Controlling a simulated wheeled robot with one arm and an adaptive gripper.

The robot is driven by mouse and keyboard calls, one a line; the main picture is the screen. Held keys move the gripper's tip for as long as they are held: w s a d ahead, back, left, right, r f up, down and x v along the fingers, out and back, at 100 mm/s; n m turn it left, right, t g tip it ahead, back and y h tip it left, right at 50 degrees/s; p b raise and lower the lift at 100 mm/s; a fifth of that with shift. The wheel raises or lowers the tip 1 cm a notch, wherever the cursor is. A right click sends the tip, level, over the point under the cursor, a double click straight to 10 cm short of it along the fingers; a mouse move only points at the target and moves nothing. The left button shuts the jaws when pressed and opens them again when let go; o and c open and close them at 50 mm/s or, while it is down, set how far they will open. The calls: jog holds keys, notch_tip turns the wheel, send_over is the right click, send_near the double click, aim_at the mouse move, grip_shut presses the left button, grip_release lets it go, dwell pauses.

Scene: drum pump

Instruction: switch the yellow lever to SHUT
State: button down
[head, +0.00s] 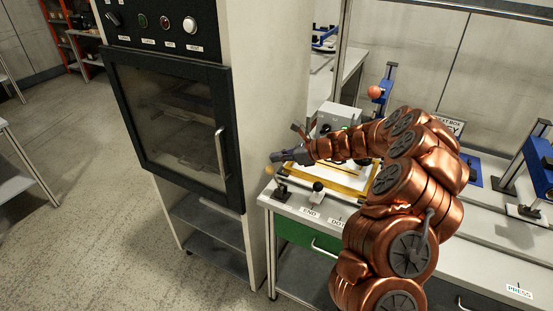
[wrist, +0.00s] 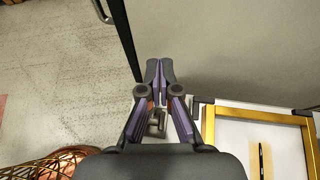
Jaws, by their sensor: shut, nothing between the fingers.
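My gripper (head: 280,156) is shut and empty above the left end of the workbench, close to the pale cabinet side. In the wrist view its two fingertips (wrist: 160,70) meet in front of the grey cabinet side. I cannot make out a lever that is clearly yellow, nor a SHUT label. A small tan ball (head: 269,170) on a dark stand shows at the bench's left corner, just below my gripper. My arm hides part of the bench.
A yellow-framed tray (head: 348,187) lies on the bench; its frame (wrist: 208,130) shows in the wrist view. A tall cabinet with a dark glass door (head: 180,125) stands left. A grey box (head: 337,117) and a red ball (head: 374,92) are behind.

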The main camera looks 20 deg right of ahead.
notch_tip(320, 180, up, 8)
jog(key=d+p, duration=0.1)
jog(key=p, duration=0.2)
jog(key=shift+s+d+f+p, duration=0.2)
jog(key=shift+d+p, duration=0.2)
jog(key=s+a+r+n+g, duration=0.45)
jog(key=s+a+n, duration=0.25)
jog(key=s+a, duration=0.3)
jog(key=s+a+r+n+g+h, duration=0.1)
jog(key=s+a+n, duration=0.3)
jog(key=s, duration=0.2)
jog(key=s+a+r+n+g, duration=0.2)
jog(key=s+a+n, duration=0.1)
jog(key=s, duration=0.4)
jog(key=s+d+f+n+h, duration=0.1)
jog(key=s+d+n+h, duration=0.2)
jog(key=s, duration=0.6)
jog(key=s+d+f+n+g+h+b, duration=0.1)
jog(key=s+d+f+n+h, duration=0.1)
jog(key=s, duration=0.6)
jog(key=s+d+f+n+g+h+b, duration=0.1)
jog(key=s+d+n+h, duration=0.3)
jog(key=s, duration=0.5)
jog(key=shift+s+d+f+n, duration=0.35)
jog(key=shift+d+f+n, duration=0.15)
jog(key=shift+d+n, duration=0.45)
